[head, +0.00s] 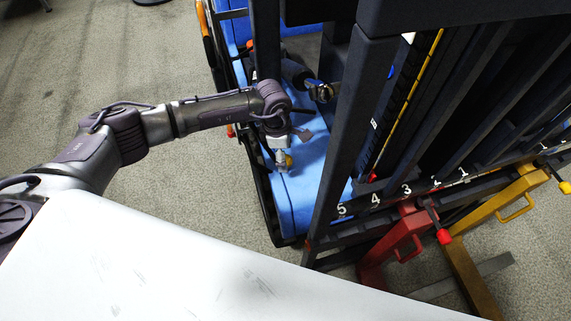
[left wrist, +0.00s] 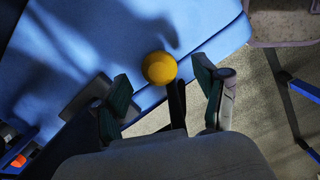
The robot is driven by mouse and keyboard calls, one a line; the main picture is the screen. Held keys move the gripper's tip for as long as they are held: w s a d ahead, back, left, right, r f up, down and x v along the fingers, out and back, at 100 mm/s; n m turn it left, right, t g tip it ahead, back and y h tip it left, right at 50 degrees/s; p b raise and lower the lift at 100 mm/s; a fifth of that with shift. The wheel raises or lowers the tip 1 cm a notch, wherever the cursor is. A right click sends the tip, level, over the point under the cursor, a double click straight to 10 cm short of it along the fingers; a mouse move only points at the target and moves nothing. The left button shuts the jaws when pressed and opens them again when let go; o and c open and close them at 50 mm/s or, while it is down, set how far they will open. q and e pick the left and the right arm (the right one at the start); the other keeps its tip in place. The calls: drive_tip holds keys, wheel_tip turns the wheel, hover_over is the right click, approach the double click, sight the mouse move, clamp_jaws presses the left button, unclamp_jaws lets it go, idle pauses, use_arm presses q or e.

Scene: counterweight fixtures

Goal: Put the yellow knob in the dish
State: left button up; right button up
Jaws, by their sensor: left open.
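The yellow knob (left wrist: 160,67) is a round ball over the blue surface in the left wrist view, just beyond and between my fingertips. A dark bar shows directly below it. In the head view a small yellow spot, seemingly the knob (head: 289,161), shows at the fingertips. My left gripper (head: 281,160) points down over the blue surface, and its open fingers (left wrist: 163,86) stand either side of the knob without visibly gripping it. I cannot make out a dish in either view. My right gripper is not identifiable.
The blue surface (head: 310,185) lies beside a dark upright frame (head: 345,120) with numbered slots. Red (head: 395,240) and yellow (head: 485,210) handled brackets stand at the right. A white panel (head: 180,265) fills the foreground. Grey carpet (head: 180,190) is open at the left.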

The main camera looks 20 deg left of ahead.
use_arm(q)
wheel_tip(320, 180, down, 3)
drive_tip(key=shift+w+d+f+b, duration=0.1)
drive_tip(key=shift+b, duration=0.55)
drive_tip(key=shift+r, duration=0.2)
drive_tip(key=shift+c, duration=0.3)
drive_tip(key=c, duration=1.2)
drive_tip(key=shift+r, duration=0.15)
